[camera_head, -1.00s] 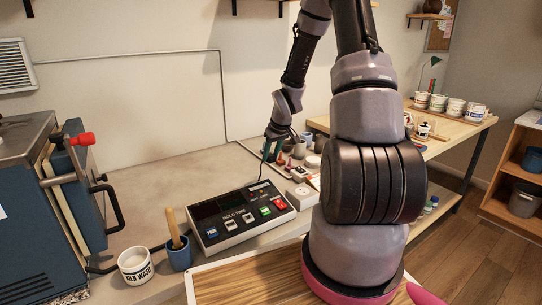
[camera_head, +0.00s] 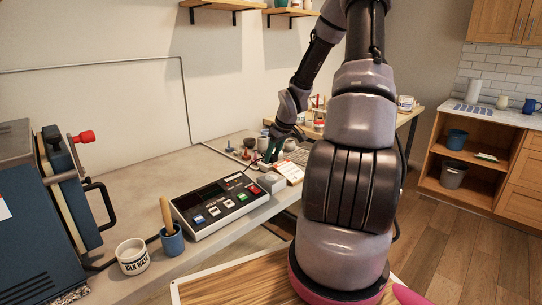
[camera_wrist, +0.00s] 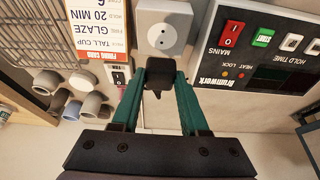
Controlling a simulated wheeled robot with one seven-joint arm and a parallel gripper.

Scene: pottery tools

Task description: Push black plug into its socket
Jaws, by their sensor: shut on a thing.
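My gripper (camera_wrist: 158,72) is shut on the black plug (camera_wrist: 157,82), which sits between the teal fingertips. The socket (camera_wrist: 164,38) is a round two-hole face on a pale square block, just beyond the fingertips in the wrist view. The plug looks apart from the socket face; the exact gap cannot be told. In the head view the socket block (camera_head: 271,182) lies on the bench right of the controller, and my gripper (camera_head: 272,152) is over the bench behind it. The plug cannot be made out there.
The kiln controller (camera_head: 220,205) stands left of the socket block. A glaze card (camera_head: 290,172) lies to its right. A rack and several small pots (camera_wrist: 75,98) are close by in the wrist view. A blue cup (camera_head: 172,240) and white pot (camera_head: 132,257) stand in front.

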